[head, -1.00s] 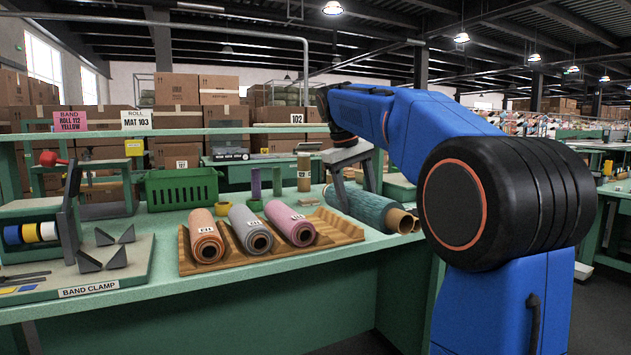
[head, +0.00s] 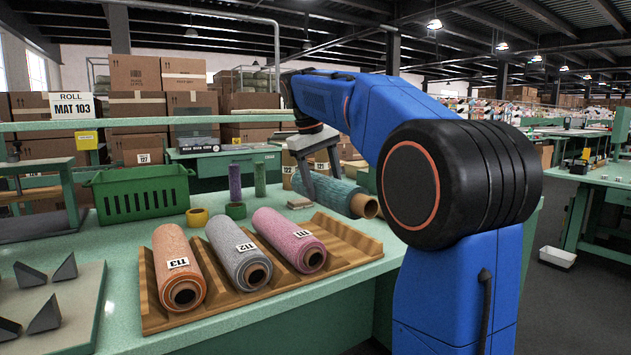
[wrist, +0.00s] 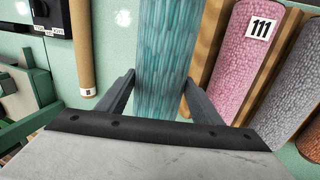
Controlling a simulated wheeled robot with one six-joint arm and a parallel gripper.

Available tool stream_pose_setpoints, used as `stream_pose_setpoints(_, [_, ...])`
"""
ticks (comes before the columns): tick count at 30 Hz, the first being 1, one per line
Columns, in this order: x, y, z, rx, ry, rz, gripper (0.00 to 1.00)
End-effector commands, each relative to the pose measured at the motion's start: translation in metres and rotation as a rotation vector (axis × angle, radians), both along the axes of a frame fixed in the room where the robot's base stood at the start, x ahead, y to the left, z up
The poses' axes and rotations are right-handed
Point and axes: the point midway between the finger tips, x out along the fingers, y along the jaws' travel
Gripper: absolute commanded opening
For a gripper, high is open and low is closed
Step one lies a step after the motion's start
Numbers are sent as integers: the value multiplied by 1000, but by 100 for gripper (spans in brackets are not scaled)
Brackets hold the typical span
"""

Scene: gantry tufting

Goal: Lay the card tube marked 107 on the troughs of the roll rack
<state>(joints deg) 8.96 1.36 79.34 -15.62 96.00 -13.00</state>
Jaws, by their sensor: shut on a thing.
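My gripper (wrist: 158,95) has its fingers on either side of a teal textured roll (wrist: 165,40) and is shut on it. In the head view, the teal roll (head: 325,192) lies level at the right of the rack, with a card core showing at its near end. I cannot tell whether it touches the bench. No number shows on it. The wooden roll rack (head: 350,238) holds orange roll 113 (head: 175,250), grey roll 112 (head: 228,238) and pink roll 111 (head: 280,232). A bare card tube (wrist: 82,40) lies left in the wrist view; its label is unreadable.
A green crate (head: 143,193) stands behind the rack, with tape rolls (head: 197,217) and upright cylinders (head: 235,182) nearby. Metal wedges (head: 45,315) sit on a board at the left. The rack's right side has bare troughs.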

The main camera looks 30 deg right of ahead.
Motion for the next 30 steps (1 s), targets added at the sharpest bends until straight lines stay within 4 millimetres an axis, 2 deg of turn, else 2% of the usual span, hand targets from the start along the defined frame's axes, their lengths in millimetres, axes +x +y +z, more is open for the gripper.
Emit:
stream_pose_setpoints(8, [0, 0, -13, 0, 0, 0, 30])
stream_pose_setpoints(30, [0, 0, -73, 0, 1, 0, 30])
